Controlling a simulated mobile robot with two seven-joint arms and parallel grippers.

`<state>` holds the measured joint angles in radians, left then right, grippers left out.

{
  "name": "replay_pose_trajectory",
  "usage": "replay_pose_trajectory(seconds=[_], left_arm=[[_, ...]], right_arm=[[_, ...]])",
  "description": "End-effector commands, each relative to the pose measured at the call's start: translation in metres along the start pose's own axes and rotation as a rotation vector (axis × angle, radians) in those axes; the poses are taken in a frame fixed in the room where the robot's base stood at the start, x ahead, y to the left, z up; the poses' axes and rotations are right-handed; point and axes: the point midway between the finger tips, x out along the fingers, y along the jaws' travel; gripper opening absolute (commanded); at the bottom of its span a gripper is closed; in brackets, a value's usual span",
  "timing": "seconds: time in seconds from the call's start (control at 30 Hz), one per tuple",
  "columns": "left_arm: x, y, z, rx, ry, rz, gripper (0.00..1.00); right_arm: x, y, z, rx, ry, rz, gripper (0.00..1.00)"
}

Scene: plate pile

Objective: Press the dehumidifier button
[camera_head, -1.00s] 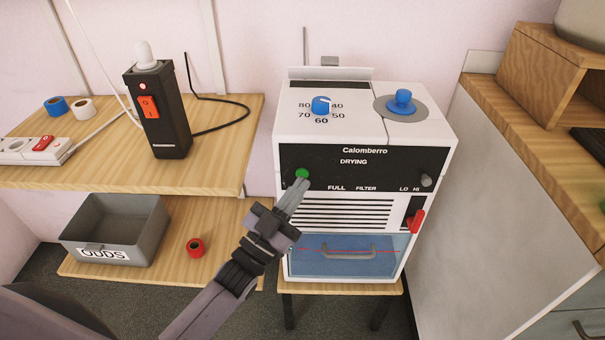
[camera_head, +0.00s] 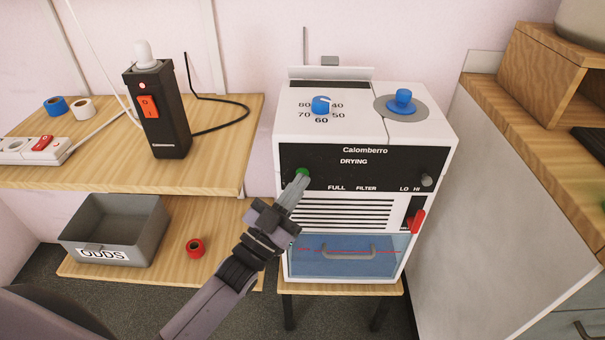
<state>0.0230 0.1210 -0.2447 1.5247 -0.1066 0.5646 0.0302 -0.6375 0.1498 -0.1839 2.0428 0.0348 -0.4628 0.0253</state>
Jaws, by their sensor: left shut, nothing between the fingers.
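The white dehumidifier (camera_head: 440,160) with a black front panel (camera_head: 380,168) stands on a small wooden stand (camera_head: 345,288). A green round button (camera_head: 302,172) is at the left of the panel; its lower part is hidden by my gripper. My left gripper (camera_head: 300,179) is shut and empty, its fingertips at the lower edge of the green button. I cannot tell for sure whether they touch it. A blue dial (camera_head: 321,105) and a blue knob (camera_head: 403,99) are on top. A red lever (camera_head: 417,221) is at the lower right. My right gripper is not in view.
A wooden shelf (camera_head: 215,150) at the left holds a black switch box (camera_head: 165,125), tape rolls and a power strip (camera_head: 35,150). A grey bin (camera_head: 135,240) and a red roll (camera_head: 195,248) are below. A cabinet (camera_head: 490,190) stands close at the right.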

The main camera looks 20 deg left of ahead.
Motion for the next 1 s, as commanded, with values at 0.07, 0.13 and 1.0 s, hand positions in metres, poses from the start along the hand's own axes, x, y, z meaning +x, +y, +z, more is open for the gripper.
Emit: replay_pose_trajectory(seconds=[0.07, 0.13, 1.0], left_arm=[[0.0, 0.0, 0.0, 0.0, 0.0, 0.0, 0.0], [0.001, -0.001, 0.001, 0.0, 0.0, 0.0, 0.0], [-0.011, 0.008, -0.009, -0.002, -0.001, 0.0, 0.0]], right_arm=[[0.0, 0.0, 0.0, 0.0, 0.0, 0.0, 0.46], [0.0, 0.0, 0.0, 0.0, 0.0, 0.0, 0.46], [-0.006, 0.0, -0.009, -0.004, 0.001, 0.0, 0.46]])
